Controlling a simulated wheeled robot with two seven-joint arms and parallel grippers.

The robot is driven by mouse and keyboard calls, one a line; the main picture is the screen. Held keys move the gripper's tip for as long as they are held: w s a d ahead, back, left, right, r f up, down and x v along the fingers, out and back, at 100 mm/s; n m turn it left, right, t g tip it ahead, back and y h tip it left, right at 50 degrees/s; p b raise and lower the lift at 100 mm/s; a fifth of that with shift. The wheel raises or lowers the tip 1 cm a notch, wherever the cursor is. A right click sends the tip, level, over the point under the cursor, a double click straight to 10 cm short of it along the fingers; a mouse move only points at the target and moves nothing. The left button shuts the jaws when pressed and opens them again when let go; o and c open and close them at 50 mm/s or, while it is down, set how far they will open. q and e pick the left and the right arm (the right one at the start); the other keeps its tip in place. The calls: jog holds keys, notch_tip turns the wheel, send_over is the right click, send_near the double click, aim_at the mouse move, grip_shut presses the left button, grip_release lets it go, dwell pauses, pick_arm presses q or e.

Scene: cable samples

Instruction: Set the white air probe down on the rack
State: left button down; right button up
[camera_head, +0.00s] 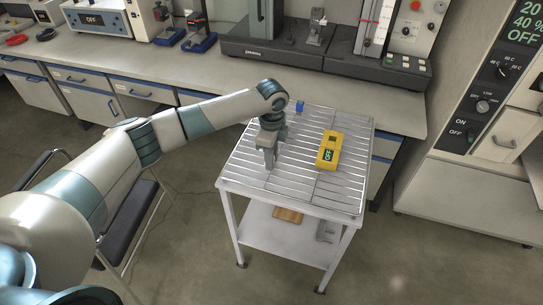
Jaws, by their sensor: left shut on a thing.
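My left gripper (270,164) points down over the left part of the wire rack (300,185), which is the top of a small white cart. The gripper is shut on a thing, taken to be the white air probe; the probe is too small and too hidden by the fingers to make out. The fingertips are close to the rack bars; I cannot tell whether the probe touches them. My right gripper is not in view.
A yellow meter (329,151) reading OFF lies on the rack, right of the gripper. A small blue object (299,106) is at the rack's back edge. The rack's front and right are bare. A lab bench (225,65) runs behind, and a tall oven cabinet (480,150) stands at right.

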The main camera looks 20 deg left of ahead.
pick_arm(q)
jog(key=shift+f, duration=0.15)
jog(key=shift+f, duration=0.1)
jog(key=c, duration=1.5)
grip_release()
jog(key=shift+c, duration=0.2)
jog(key=shift+r, duration=0.3)
notch_tip(320, 180, up, 12)
jog(key=b, duration=0.3)
jog(key=shift+f, duration=0.15)
